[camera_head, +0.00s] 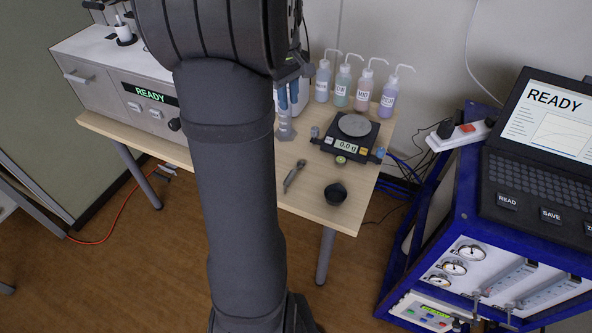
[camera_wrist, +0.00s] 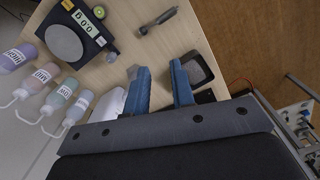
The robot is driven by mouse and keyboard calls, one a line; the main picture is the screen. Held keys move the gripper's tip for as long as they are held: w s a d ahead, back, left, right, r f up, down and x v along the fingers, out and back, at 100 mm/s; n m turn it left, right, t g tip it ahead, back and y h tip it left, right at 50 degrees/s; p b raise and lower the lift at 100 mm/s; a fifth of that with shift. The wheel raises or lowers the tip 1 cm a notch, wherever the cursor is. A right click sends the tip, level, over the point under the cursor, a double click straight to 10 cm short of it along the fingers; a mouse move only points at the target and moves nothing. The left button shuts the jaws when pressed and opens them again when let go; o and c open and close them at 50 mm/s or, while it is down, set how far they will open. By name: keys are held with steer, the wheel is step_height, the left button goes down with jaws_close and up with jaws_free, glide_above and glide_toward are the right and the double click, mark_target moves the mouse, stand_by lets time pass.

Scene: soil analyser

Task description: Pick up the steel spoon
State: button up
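The steel spoon (camera_head: 294,176) lies on the wooden table, left of a small black bowl (camera_head: 336,193) in the head view. In the wrist view the spoon (camera_wrist: 158,20) lies near the top edge, beyond my fingertips. My gripper (camera_wrist: 160,70) has two blue fingers, apart with nothing between them. In the head view my gripper (camera_head: 287,95) hangs above the back of the table, behind the spoon and well away from it. My arm hides part of the table to the left of the spoon.
A balance (camera_head: 348,137) reading 0.0 g stands behind the spoon, with several wash bottles (camera_head: 343,85) beyond it. A clear cylinder (camera_head: 285,128) stands beneath my gripper. A grey analyser (camera_head: 115,85) is at left. A dark-rimmed container (camera_wrist: 198,69) sits beside my right finger in the wrist view.

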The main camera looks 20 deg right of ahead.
step_height(320, 180, down, 12)
steer(key=a+m+g+h, duration=0.1)
steer(key=a+m, duration=0.2)
steer(key=m, duration=1.1)
glide_toward(290, 174)
steer(key=f, duration=0.5)
steer(key=shift+s+f, duration=0.1)
steer(key=shift+s, duration=0.3)
steer(key=shift+s+d+f, duration=0.1)
steer(key=shift+d+f, duration=0.1)
steer(key=shift+f, duration=0.75)
steer(key=shift+s+d+f, duration=0.15)
steer(key=shift+d+f, duration=0.05)
steer(key=shift+f, duration=0.75)
steer(key=shift+s+d+f, duration=0.1)
steer(key=shift+d+f, duration=0.05)
steer(key=shift+f, duration=0.85)
jaws_close()
